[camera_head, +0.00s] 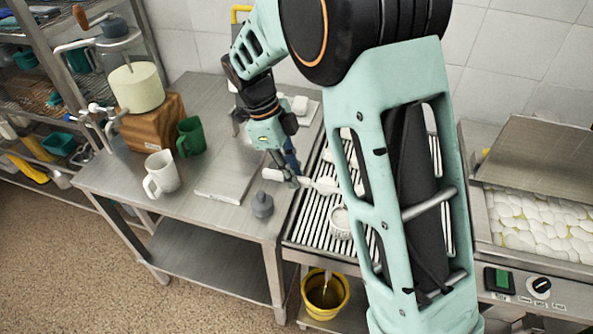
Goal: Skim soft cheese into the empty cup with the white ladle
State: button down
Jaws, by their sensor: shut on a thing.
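My gripper (287,180) is above the left end of the slatted drain rack. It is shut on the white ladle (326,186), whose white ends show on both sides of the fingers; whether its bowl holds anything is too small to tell. A small whitish cup (340,224) stands on the rack just below and right of the ladle, partly hidden by my arm; its inside is unclear. Soft white cheese (540,226) lies in many rounded pieces in the vat (483,213) at the far right, well away from my gripper.
A white mug (163,171) and a green mug (191,138) stand on the left steel table (225,215). A flat tray (231,182) and a grey weight (262,205) lie near them. A yellow bucket (325,290) sits under the drain rack (301,226). A raised lid (540,158) leans over the vat.

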jog(key=shift+a, duration=0.15)
jog(key=shift+s+d+r+t+y+b, duration=0.2)
jog(key=shift+d+r+y, duration=0.45)
jog(key=shift+r, duration=0.65)
jog(key=shift+s+d+r+t+y+b, duration=0.2)
jog(key=shift+d+r+y, duration=0.25)
jog(key=shift+r+y, duration=0.65)
jog(key=shift+s+d+r+t+y+p, duration=0.1)
jog(key=shift+d+r+t+y, duration=0.35)
jog(key=shift+r, duration=1.05)
jog(key=s+d+r+y, duration=0.2)
jog(key=d+r+y, duration=0.3)
jog(key=d+r, duration=0.1)
jog(key=shift+d+r+t+b, duration=0.35)
jog(key=shift+d+t, duration=0.1)
jog(key=shift+d, duration=0.35)
jog(key=shift+s, duration=0.1)
